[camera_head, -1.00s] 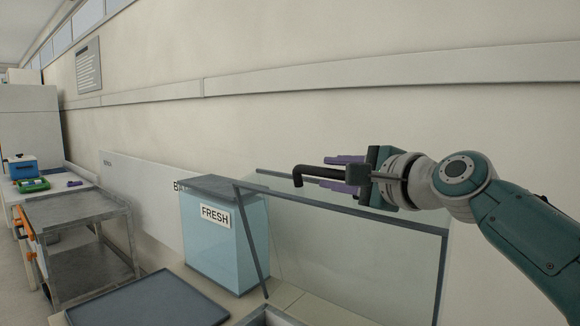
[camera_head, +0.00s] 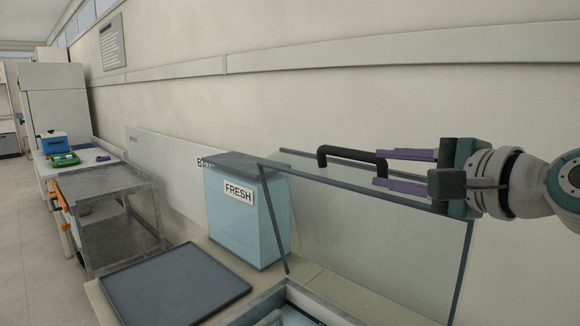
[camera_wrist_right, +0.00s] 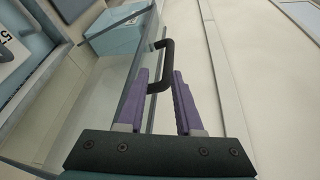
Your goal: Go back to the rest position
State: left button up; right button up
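My right gripper (camera_head: 378,168) has two purple fingers that stand apart. It is at the right, level with the top edge of the glass panel (camera_head: 380,245). A black bar handle (camera_head: 345,153) is at that panel's top edge, and its near end lies by the fingertips. In the right wrist view the handle (camera_wrist_right: 167,58) shows ahead, with its lower end by the gap between the spread fingers (camera_wrist_right: 160,85). The fingers do not look closed on it. My left gripper is not in view.
A blue box labelled FRESH (camera_head: 240,225) stands left of the glass panel. A dark flat tray (camera_head: 172,285) lies on the counter in front. A metal cart (camera_head: 105,180) stands at the left, before a bench with a blue box (camera_head: 54,143). Open floor shows far left.

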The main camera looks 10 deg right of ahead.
jog(key=s+a+f+n+g+h+p, duration=0.1)
jog(key=s+a+f+n+g, duration=0.25)
jog(key=s+f+n, duration=0.35)
jog(key=s+a+f+n+g+p, duration=0.15)
jog(key=s+f+n+g, duration=0.35)
jog(key=s, duration=0.5)
jog(key=s+f+n+g+h, duration=0.3)
jog(key=s+n, duration=0.5)
jog(key=s, duration=0.8)
notch_tip(320, 180, up, 38)
jog(key=p, duration=3.8)
jog(key=shift+w+d+r+p, duration=0.25)
jog(key=shift+w+d+p, duration=0.05)
jog(key=shift+w+d, duration=0.1)
